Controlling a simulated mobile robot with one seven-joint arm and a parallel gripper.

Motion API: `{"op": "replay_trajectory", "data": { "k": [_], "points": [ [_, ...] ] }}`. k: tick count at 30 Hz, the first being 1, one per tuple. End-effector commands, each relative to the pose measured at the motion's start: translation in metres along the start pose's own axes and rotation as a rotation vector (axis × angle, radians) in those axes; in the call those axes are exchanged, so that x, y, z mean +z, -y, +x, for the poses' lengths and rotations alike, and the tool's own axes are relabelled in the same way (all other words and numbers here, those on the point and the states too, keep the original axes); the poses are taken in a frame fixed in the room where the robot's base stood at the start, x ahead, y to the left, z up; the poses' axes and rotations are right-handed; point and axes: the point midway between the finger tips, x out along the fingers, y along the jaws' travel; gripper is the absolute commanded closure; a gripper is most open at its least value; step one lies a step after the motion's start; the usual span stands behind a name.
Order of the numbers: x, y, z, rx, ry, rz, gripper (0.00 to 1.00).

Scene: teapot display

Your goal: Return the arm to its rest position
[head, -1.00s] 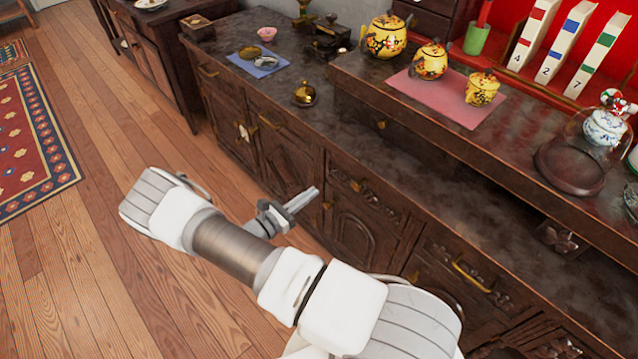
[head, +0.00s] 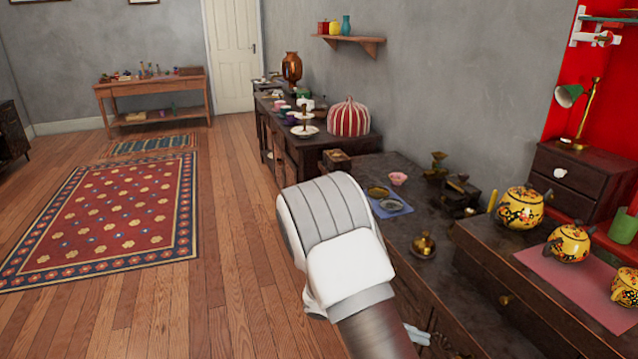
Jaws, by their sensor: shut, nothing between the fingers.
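My arm (head: 335,255) rises in the lower middle of the head view, folded over the floor beside the dark cabinet. My gripper (head: 418,335) shows only in part at the bottom edge, low in front of the cabinet doors. Its grey fingers are together with nothing seen between them. The rest of the gripper is hidden behind my arm and below the frame.
The dark cabinet (head: 400,235) at right bears a brass pot (head: 424,245), a blue cloth (head: 392,208) and scales. Yellow teapots (head: 521,208) stand on its raised part, partly on a pink mat (head: 585,285). The wooden floor (head: 235,230) at left is open, with a red rug (head: 105,215).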

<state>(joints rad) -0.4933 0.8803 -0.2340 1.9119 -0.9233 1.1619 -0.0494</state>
Motion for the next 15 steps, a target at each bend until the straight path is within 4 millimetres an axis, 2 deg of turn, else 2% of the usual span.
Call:
{"op": "replay_trajectory", "data": {
  "k": [3,15],
  "points": [
    [0.028,0.001,-0.012,-0.094,-0.084,0.105,1.0],
    [0.109,0.016,-0.053,-0.358,-0.358,0.43,1.0]
  ]
}}
